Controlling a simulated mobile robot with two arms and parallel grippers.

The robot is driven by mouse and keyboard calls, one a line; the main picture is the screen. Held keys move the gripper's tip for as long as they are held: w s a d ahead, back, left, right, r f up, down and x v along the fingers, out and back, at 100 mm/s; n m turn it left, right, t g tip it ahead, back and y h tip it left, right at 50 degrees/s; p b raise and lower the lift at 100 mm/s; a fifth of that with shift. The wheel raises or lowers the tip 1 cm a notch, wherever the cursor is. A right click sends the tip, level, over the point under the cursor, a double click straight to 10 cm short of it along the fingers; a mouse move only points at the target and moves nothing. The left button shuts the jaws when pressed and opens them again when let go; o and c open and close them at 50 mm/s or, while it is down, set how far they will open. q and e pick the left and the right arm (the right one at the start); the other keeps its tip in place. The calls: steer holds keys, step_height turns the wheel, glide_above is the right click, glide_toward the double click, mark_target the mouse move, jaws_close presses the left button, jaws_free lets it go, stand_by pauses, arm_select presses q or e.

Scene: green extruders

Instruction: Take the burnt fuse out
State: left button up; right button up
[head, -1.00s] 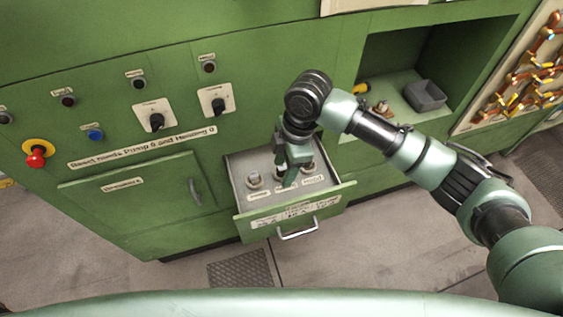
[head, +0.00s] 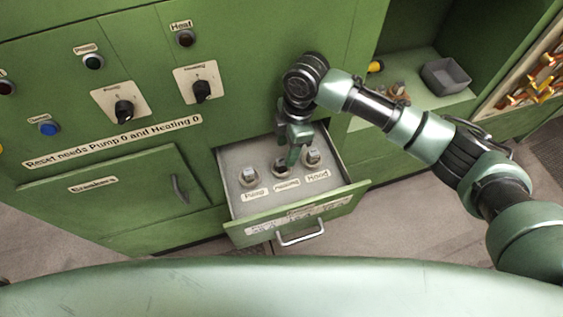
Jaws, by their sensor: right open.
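An open drawer (head: 233,212) sticks out of the green cabinet with fuse sockets in a row, labelled Pump, Heating and one I read as Hood. Pale fuses show in the left socket (head: 249,175) and the right socket (head: 313,157). The middle socket (head: 280,171) looks dark, and I cannot tell whether a fuse is in it. My right gripper (head: 294,157) points down just behind and above the middle socket, partly over it. It is open, and I see nothing held in it. My left gripper is out of view.
The drawer's handle (head: 300,233) is at its front. Two black rotary switches (head: 124,110) and several buttons sit on the panel above left. A grey bin (head: 446,76) stands in the recess at the right, beside small parts. A closed breaker door (head: 110,195) is at the left.

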mark_target(282, 159)
steer(key=shift+s+a+f, duration=0.15)
steer(key=shift+s+f, duration=0.05)
steer(key=shift+f, duration=0.15)
steer(key=f+p, duration=0.1)
steer(key=a+f, duration=0.1)
steer(key=f, duration=0.1)
steer(key=shift+s+f+p, duration=0.1)
steer(key=shift+f+p, duration=0.2)
steer(key=shift+p, duration=0.05)
steer(key=shift+f, duration=0.45)
steer(key=shift+c, duration=0.3)
jaws_close()
steer(key=shift+r, duration=0.1)
